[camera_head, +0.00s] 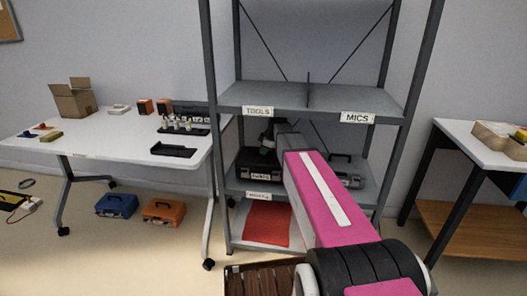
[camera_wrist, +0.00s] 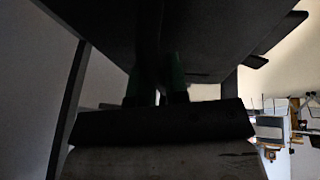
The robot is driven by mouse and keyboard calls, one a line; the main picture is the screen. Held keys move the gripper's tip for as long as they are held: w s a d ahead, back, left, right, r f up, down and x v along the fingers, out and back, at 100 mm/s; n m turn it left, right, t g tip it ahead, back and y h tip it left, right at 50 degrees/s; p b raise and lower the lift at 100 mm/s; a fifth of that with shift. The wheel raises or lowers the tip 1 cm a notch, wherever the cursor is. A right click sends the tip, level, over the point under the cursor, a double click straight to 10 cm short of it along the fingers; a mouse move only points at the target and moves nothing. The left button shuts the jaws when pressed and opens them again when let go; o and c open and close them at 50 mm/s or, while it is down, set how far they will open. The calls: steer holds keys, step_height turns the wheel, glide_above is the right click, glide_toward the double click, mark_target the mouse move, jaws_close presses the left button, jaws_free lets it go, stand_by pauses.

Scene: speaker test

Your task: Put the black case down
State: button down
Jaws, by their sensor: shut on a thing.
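The black case (camera_head: 258,166) with a white label is on the middle level of the grey metal shelf (camera_head: 232,187), left of a grey case (camera_head: 348,170). My gripper (camera_head: 268,143) is above the black case, partly hidden behind my pink arm. In the wrist view, which is very dark, my gripper's fingers (camera_wrist: 158,96) come down to a dark body, seemingly the black case (camera_wrist: 160,124), and are shut on it. The case looks level. I cannot tell whether it touches the shelf beneath.
The upper shelf board (camera_head: 290,93), with TOOLS and MICS labels, is close above my gripper. A red mat (camera_head: 268,224) lies on the lowest level. A white table (camera_head: 95,135) stands left with small items; blue (camera_head: 116,205) and orange (camera_head: 164,212) cases are on the floor.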

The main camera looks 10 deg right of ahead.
steer(key=shift+f, duration=1.35)
steer(key=c, duration=1.1)
jaws_free()
steer(key=shift+f, duration=0.1)
